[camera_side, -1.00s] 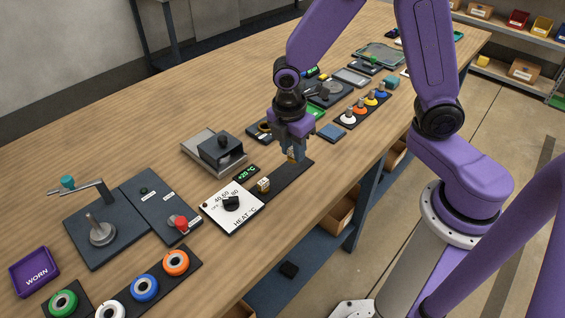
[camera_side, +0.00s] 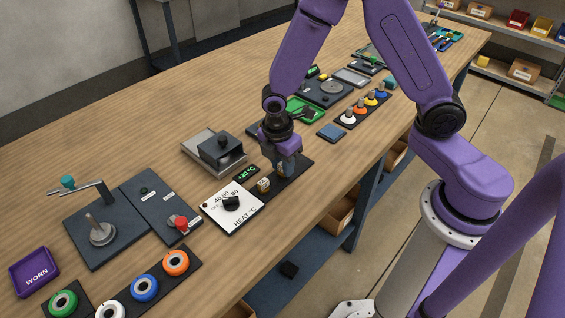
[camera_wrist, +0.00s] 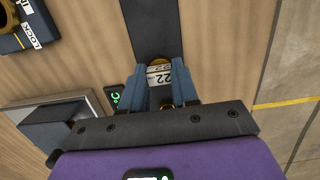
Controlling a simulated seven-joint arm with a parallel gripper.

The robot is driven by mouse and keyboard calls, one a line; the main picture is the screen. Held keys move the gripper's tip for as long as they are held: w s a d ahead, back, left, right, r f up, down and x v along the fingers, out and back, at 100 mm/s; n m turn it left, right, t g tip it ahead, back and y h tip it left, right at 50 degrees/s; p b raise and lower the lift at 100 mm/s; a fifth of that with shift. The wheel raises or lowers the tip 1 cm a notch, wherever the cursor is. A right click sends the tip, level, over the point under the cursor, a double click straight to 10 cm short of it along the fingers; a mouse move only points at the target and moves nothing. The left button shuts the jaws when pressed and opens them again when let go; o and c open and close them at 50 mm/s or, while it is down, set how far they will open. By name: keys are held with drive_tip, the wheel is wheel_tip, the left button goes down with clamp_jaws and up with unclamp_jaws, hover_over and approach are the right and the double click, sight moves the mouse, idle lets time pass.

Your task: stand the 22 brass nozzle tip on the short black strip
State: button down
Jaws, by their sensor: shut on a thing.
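My gripper (camera_wrist: 162,95) is shut on the brass nozzle tip (camera_wrist: 158,72), whose white band reads 22 in the wrist view. In the side view my gripper (camera_side: 284,176) is low over the short black strip (camera_side: 302,165), and its fingers hide most of the held tip. The strip also shows under the tip in the wrist view (camera_wrist: 152,28). I cannot tell whether the tip touches the strip. Another brass tip (camera_side: 264,185) stands on the strip's left part, beside the white heat dial panel.
The heat dial panel (camera_side: 231,207) and a small green temperature display (camera_side: 246,173) are close on the left. A grey tray with a dark block (camera_side: 216,150) is behind. A blue pad (camera_side: 332,132) and a rack of coloured pieces (camera_side: 364,106) are to the right.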

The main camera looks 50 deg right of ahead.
drive_tip(key=shift+f, duration=0.15)
drive_tip(key=c, duration=0.8)
unclamp_jaws()
drive_tip(key=shift+c, duration=0.2)
wheel_tip(320, 180, up, 12)
drive_tip(key=a, duration=0.1)
drive_tip(key=shift+a+r, duration=0.2)
drive_tip(key=shift+a, duration=0.05)
drive_tip(key=s+d+r+m+y, duration=0.1)
drive_tip(key=s+d+r+m, duration=0.1)
drive_tip(key=s, duration=0.9)
drive_tip(key=s+d+r+m, duration=0.2)
drive_tip(key=s+d+m, duration=0.1)
drive_tip(key=s, duration=0.8)
drive_tip(key=shift+s+d+y, duration=0.2)
drive_tip(key=shift+s+y, duration=0.15)
drive_tip(key=shift+y, duration=0.05)
